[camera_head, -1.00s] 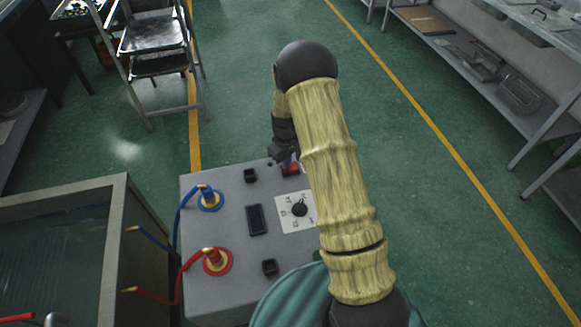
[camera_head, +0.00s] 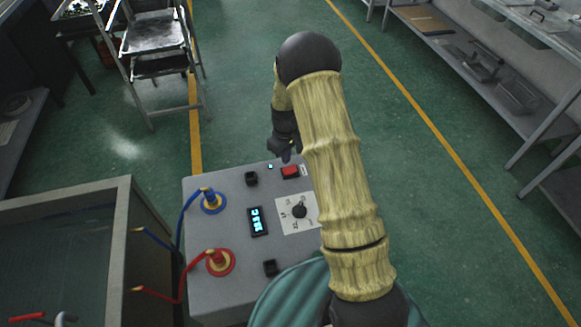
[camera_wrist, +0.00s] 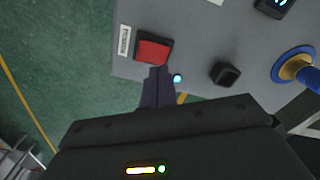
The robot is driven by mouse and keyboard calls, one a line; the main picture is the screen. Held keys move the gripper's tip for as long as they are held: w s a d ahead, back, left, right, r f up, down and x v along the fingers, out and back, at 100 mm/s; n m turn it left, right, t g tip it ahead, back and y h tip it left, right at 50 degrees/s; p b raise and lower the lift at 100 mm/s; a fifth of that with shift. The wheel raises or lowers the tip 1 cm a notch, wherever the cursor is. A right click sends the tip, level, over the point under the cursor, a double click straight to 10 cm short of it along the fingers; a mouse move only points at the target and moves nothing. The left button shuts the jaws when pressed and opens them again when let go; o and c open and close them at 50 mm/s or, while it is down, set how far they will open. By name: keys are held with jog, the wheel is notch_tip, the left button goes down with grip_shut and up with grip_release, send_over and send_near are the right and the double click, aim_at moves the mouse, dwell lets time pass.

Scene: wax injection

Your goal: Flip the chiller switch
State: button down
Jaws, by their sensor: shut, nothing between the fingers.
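The chiller (camera_head: 230,270) is a grey box with a lit blue display (camera_head: 256,221), a round black knob (camera_head: 299,211) on a white dial plate, and a red rocker switch (camera_head: 290,171) near its far edge. In the wrist view the red switch (camera_wrist: 152,50) sits beside a white label, and a small light (camera_wrist: 177,78) glows next to it. My gripper (camera_head: 285,155) is above the far edge of the box, close to the switch and apart from it in the head view. In the wrist view its shut fingers (camera_wrist: 158,80) point at the switch's near edge; contact cannot be told.
A blue hose fitting (camera_head: 212,201) and a red one (camera_head: 219,262) stand on the left of the box top. Black square parts (camera_head: 251,179) sit nearby. A glass-sided tank (camera_head: 122,240) stands left.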

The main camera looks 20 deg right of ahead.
jog(key=shift+r+p, duration=0.55)
jog(key=shift+r, duration=0.5)
jog(key=s+r+m+t+p, duration=0.1)
jog(key=s+r+m, duration=0.5)
jog(key=s+r, duration=1.3)
jog(key=s+t, duration=0.1)
jog(key=s, duration=0.3)
jog(key=shift+s+r+t, duration=0.15)
jog(key=shift+r+t, duration=0.1)
jog(key=shift+t, duration=0.05)
jog(key=shift+d, duration=0.15)
